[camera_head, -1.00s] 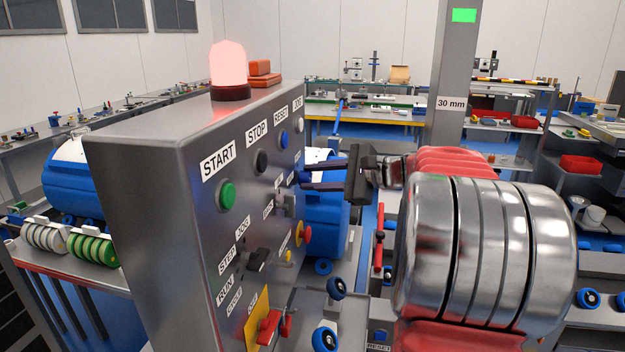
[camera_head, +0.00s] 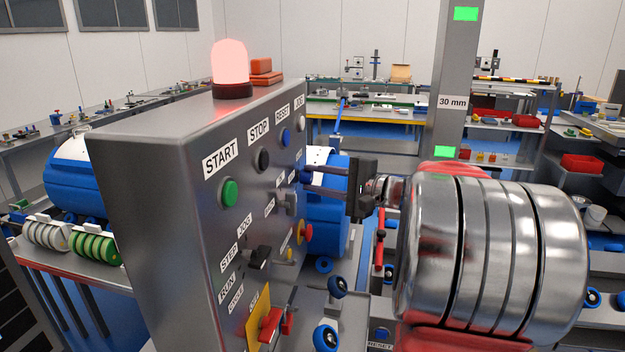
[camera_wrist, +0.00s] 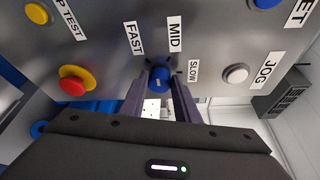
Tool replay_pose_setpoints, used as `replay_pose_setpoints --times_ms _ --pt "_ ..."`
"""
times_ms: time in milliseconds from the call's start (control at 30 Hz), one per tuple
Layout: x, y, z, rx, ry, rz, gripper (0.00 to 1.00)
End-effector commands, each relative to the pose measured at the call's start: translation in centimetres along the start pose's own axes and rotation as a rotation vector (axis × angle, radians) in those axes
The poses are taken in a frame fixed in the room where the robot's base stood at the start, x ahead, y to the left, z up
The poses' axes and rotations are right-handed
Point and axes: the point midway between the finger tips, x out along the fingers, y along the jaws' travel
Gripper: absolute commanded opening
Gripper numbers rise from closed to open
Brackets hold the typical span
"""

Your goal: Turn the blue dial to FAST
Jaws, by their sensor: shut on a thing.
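The blue dial (camera_wrist: 159,77) is on the grey control panel (camera_wrist: 100,85), with the labels FAST (camera_wrist: 135,38), MID (camera_wrist: 176,36) and SLOW (camera_wrist: 194,71) around it. My gripper (camera_wrist: 159,88) is shut on the dial, one finger on each side. In the head view my gripper (camera_head: 309,180) reaches the panel face from the right, and the dial is mostly hidden by the fingers. I cannot tell for sure which label the dial points to.
A white button (camera_wrist: 235,74) by the JOG label and a red knob on a yellow base (camera_wrist: 75,82) flank the dial. A red lamp (camera_head: 231,66) stands on the panel's top. A grey post (camera_head: 452,75) stands behind my arm.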

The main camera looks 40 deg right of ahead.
Motion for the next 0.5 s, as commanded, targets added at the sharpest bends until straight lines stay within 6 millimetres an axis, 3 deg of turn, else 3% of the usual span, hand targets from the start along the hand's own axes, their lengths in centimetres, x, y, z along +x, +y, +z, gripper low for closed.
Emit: replay_pose_setpoints --times_ms 33,500 --pt "-0.15 0.82 -0.47 -0.022 0.010 -0.004 0.06" --pt "-0.09 1.33 -0.64 -0.346 0.011 -0.136 0.06"
